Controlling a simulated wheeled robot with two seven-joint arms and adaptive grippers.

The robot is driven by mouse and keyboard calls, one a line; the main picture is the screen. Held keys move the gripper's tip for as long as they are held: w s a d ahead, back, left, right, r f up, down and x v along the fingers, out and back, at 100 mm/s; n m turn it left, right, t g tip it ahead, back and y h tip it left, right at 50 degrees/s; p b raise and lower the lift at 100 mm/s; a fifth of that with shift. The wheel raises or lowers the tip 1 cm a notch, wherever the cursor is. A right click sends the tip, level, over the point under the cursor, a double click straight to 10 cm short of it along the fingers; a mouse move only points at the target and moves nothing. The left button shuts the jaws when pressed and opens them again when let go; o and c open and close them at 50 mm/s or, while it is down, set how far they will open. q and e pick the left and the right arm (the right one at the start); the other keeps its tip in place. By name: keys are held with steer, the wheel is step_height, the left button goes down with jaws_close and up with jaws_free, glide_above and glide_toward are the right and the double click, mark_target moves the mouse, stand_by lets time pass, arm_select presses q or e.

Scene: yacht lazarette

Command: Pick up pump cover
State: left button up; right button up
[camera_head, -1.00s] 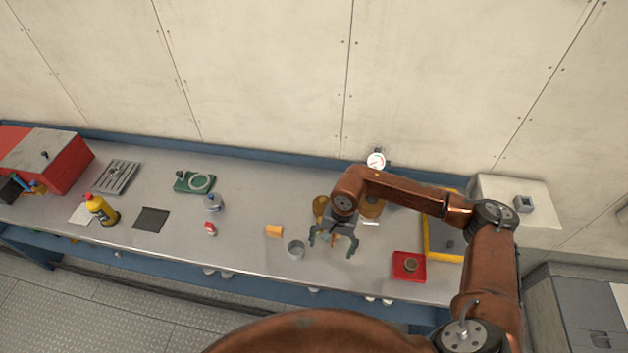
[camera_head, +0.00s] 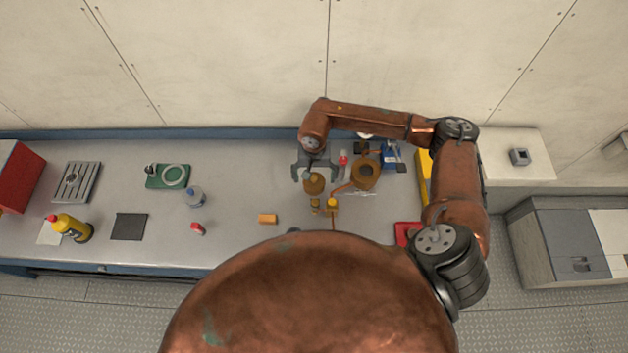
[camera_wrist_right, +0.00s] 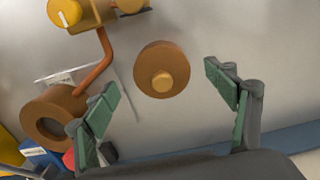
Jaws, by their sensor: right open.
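The pump cover seems to be the round brass disc with a small raised knob (camera_head: 314,184), lying on the grey bench. In the right wrist view the disc (camera_wrist_right: 153,58) lies below and between the open fingers, with its knob facing up. My right gripper (camera_head: 315,177) is open and empty above the disc; its green finger pads (camera_wrist_right: 160,82) stand apart on either side, not visibly touching it. A brass ring-shaped body with a dark hole (camera_head: 366,172) sits to the right of the disc, apart from it. My left gripper is not in view.
A copper pipe with yellow-knobbed fittings (camera_head: 332,204) lies in front of the disc. An orange block (camera_head: 267,219) lies to the left.

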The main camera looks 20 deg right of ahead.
mark_target(314, 177)
steer(key=shift+w+f+p, duration=0.15)
steer(key=shift+f, duration=0.75)
steer(key=shift+w+f+p, duration=0.15)
steer(key=shift+f, duration=0.7)
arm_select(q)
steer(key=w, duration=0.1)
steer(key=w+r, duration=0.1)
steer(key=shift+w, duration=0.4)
arm_select(e)
steer(key=shift+c, duration=0.6)
steer(key=shift+d, duration=0.1)
steer(key=c, duration=1.3)
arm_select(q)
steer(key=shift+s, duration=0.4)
arm_select(e)
steer(key=shift+c, duration=0.8)
steer(key=shift+r, duration=0.1)
